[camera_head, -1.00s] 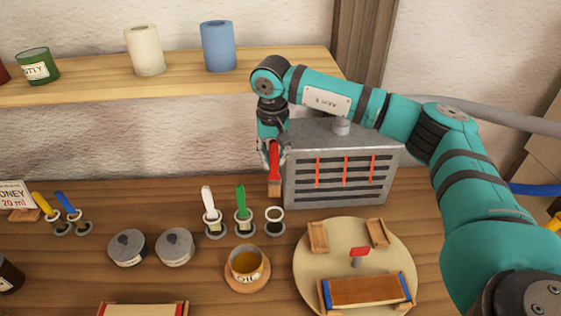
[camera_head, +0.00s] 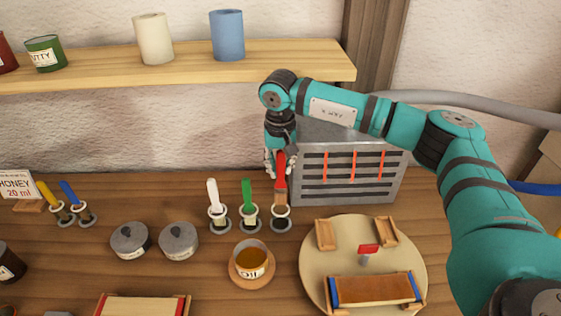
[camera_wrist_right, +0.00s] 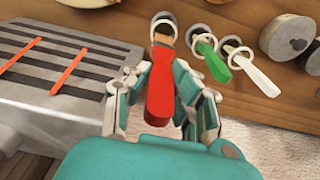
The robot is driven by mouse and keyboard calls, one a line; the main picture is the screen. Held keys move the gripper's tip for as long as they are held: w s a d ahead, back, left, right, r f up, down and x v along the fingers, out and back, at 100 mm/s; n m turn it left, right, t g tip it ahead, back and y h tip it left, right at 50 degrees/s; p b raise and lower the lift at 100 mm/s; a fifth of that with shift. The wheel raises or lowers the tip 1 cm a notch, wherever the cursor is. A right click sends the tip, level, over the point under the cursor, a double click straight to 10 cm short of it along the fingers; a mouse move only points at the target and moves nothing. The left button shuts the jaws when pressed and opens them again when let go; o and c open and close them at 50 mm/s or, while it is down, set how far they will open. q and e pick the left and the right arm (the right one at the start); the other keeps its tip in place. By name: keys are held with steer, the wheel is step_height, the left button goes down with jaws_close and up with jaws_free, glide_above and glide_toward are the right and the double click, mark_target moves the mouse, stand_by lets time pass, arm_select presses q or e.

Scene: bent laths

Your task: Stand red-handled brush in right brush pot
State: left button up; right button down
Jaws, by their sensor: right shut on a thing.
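The red-handled brush (camera_head: 281,172) is upright, bristle end down, in my right gripper (camera_head: 280,160), which is shut on its handle. In the right wrist view the red handle (camera_wrist_right: 160,95) lies between the fingers (camera_wrist_right: 168,82). The brush's lower end is at the right brush pot (camera_head: 281,225), and the pot's white ring (camera_wrist_right: 163,18) shows around it in the wrist view. How deep the tip is inside is hidden. My left gripper is not in view.
A green-handled brush (camera_head: 248,195) and a white-handled brush (camera_head: 213,195) stand in pots just left. A grey slotted metal box (camera_head: 393,180) is close on the right. A honey-coloured oil cup (camera_head: 251,261) and a round board (camera_head: 318,265) are in front.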

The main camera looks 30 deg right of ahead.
mark_target(280, 181)
step_height(280, 181, down, 3)
steer(key=shift+r+b, duration=0.2)
steer(key=shift+b, duration=0.55)
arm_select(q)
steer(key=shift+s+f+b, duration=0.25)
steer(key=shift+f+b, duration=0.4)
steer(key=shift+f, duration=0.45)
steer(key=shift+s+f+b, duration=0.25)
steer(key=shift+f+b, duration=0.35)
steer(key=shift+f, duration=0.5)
arm_select(e)
steer(key=shift+f, duration=1.8)
steer(key=c, duration=1.1)
jaws_free()
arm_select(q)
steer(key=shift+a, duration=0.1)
arm_select(e)
steer(key=shift+r, duration=0.25)
steer(key=r, duration=0.7)
steer(key=s+r, duration=0.1)
steer(key=r, duration=0.3)
steer(key=shift+a+r, duration=0.25)
steer(key=shift+a, duration=0.1)
